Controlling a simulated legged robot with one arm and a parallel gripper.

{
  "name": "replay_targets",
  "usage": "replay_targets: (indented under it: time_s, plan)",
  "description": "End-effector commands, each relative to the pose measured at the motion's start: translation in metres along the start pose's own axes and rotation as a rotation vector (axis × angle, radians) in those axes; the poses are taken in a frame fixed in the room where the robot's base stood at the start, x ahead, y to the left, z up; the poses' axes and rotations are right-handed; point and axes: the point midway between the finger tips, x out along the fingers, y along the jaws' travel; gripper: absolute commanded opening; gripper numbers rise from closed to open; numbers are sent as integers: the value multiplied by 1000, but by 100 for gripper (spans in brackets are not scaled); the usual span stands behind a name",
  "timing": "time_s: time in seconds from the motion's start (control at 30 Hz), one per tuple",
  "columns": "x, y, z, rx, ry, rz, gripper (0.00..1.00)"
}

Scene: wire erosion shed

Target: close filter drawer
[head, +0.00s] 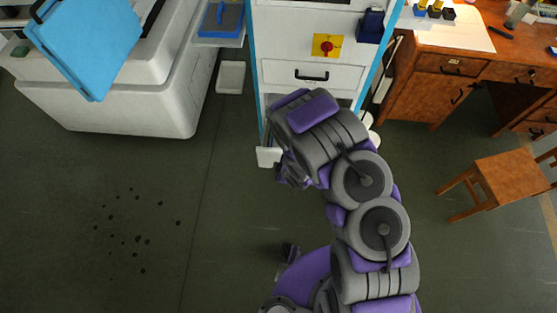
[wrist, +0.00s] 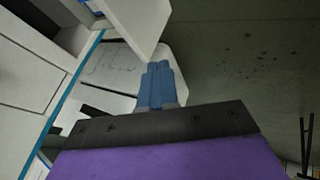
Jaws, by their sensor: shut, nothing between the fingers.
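The white cabinet (head: 275,45) with blue edges stands at the top middle in the head view. Low on it, a white drawer front (head: 266,157) juts out towards me, apart from the cabinet face; most of this drawer is hidden behind my arm. My gripper (head: 283,178) is low, just below and to the right of that front, and partly hidden by my wrist. In the wrist view the shut, empty fingers (wrist: 157,84) point towards a close white panel (wrist: 140,22), which seems to be the drawer front. I cannot tell whether they touch it.
Another drawer (head: 285,72) with a black handle sits flush above. A white machine base (head: 130,105) stands left, with a small white bin (head: 230,78) on the floor. A wooden desk (head: 415,85) and stool (head: 500,172) are at right. The spotted floor at left is clear.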

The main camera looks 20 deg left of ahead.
Motion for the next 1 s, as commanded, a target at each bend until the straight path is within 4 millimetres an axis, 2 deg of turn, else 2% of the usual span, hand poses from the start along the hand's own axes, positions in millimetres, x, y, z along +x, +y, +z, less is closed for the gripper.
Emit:
replay_targets:
  time_s: [0.53,0.73,1.0]
  plan:
    - [94,1,2,2,3,3,0]
    - [105,27,1,4,3,6,0]
    - [109,37,0,1,2,4,0]
